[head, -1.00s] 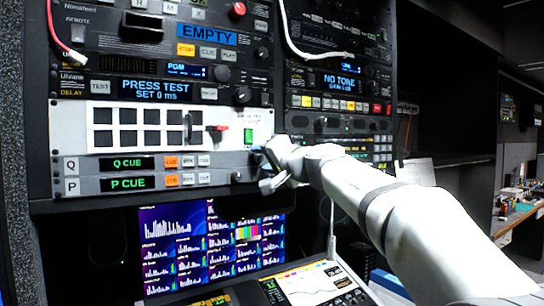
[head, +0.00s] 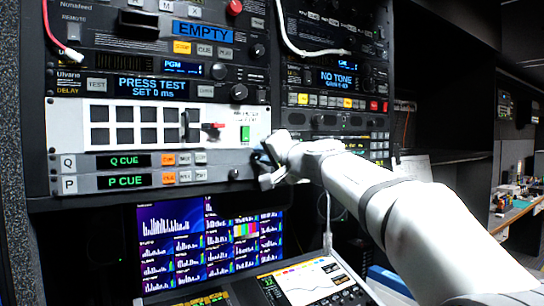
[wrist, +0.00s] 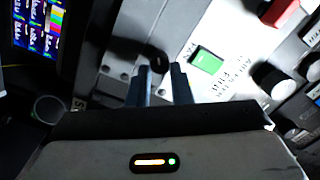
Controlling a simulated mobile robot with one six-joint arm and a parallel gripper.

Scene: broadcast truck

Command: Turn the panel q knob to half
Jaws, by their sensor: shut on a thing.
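The Q panel is a grey strip with a Q label (head: 68,162), a green "Q CUE" display (head: 124,161) and a lit orange button (head: 168,159). My gripper (head: 262,163) is at the panel's right end and covers the q knob in the head view. In the wrist view my gripper (wrist: 163,70) has its two dark fingers close around a small dark knob (wrist: 157,62), which I take to be the q knob. The fingers partly hide it, and its pointer mark cannot be read.
The P panel with its "P CUE" display (head: 124,181) and black knob (head: 234,174) lies just below. A white button panel with a green button (head: 245,133) is just above. Monitors (head: 175,240) and a tilted console screen (head: 305,282) are below.

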